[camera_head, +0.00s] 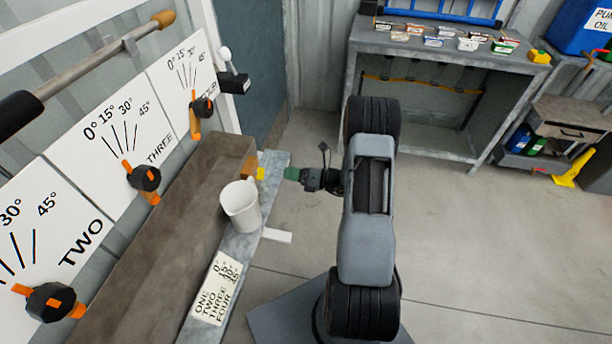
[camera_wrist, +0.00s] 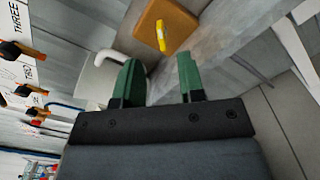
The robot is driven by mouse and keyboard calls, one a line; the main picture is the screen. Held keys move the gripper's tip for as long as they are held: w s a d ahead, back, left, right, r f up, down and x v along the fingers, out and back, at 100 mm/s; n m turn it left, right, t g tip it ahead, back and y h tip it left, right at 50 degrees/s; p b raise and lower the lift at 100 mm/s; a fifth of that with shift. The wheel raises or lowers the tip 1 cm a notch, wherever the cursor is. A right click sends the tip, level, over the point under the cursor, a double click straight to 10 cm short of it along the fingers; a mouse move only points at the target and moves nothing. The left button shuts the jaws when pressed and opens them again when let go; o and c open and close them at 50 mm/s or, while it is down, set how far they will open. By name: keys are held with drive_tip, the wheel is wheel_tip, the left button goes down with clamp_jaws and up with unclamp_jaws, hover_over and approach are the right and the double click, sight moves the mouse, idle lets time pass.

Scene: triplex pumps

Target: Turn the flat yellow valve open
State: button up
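The flat yellow valve (camera_head: 261,174) is a small yellow bar on an orange-brown block (camera_head: 249,167) at the far end of the grey ledge. In the wrist view the yellow bar (camera_wrist: 161,36) lies ahead of the fingers, against the block (camera_wrist: 180,22). My gripper (camera_head: 291,174) has green fingers and is just right of the valve, apart from it. In the wrist view the fingers (camera_wrist: 160,72) are spread with nothing between them.
A white mug (camera_head: 241,207) stands on the ledge near the valve; it also shows beside the left finger in the wrist view (camera_wrist: 95,80). A label card (camera_head: 217,287) lies on the ledge. Dial panels with black-and-orange knobs (camera_head: 145,177) line the left wall.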

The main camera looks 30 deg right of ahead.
drive_tip(key=shift+v, duration=2.6)
drive_tip(key=shift+r, duration=0.1)
